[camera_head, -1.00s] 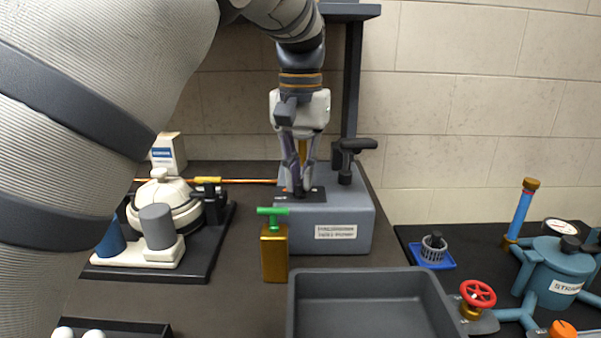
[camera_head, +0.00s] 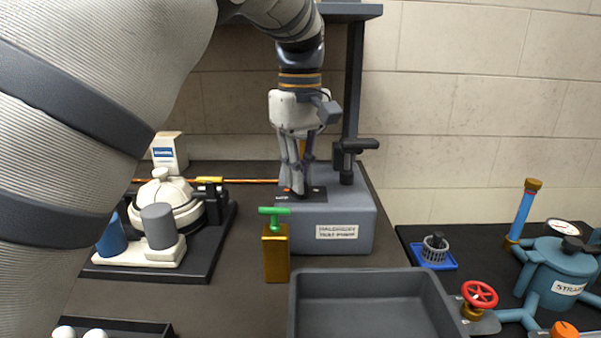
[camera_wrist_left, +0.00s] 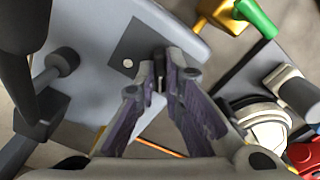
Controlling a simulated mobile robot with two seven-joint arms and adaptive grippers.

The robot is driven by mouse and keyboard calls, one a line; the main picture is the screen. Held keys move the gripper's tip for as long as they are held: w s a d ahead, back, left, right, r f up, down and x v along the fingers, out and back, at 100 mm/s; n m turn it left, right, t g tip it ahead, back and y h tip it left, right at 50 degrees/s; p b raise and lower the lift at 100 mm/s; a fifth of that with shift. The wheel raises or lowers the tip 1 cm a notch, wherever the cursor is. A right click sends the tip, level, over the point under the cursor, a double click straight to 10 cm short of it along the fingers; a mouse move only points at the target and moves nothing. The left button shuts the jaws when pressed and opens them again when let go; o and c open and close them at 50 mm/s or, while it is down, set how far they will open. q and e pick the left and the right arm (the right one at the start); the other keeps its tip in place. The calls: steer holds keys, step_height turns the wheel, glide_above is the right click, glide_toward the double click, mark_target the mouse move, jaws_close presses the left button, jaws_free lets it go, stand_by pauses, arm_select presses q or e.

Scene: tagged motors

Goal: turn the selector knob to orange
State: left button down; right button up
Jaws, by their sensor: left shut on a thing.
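The selector knob (camera_wrist_left: 159,76) is a small dark piece on a dark plate (camera_head: 316,194) set on top of a blue-grey housing (camera_head: 345,240). My left gripper (camera_head: 299,191) points down from above and is shut on the knob. In the left wrist view the two fingertips (camera_wrist_left: 164,76) stand on either side of it and hide much of it. A small orange mark (camera_head: 287,189) shows on the plate beside the fingertips. A pale round dot (camera_wrist_left: 128,63) is on the plate in the wrist view. Which way the knob points is hard to tell. My right gripper is out of view.
A brass block with a green T-handle (camera_head: 274,212) stands just in front of the housing. A dark post with a black clamp (camera_head: 355,147) rises behind. A white-domed device (camera_head: 165,200) is on the left, and an empty grey tray (camera_head: 365,277) in front.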

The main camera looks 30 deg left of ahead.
arm_select(q)
steer(key=shift+n, duration=0.9)
steer(key=c, duration=1.7)
jaws_free()
step_height(320, 180, up, 12)
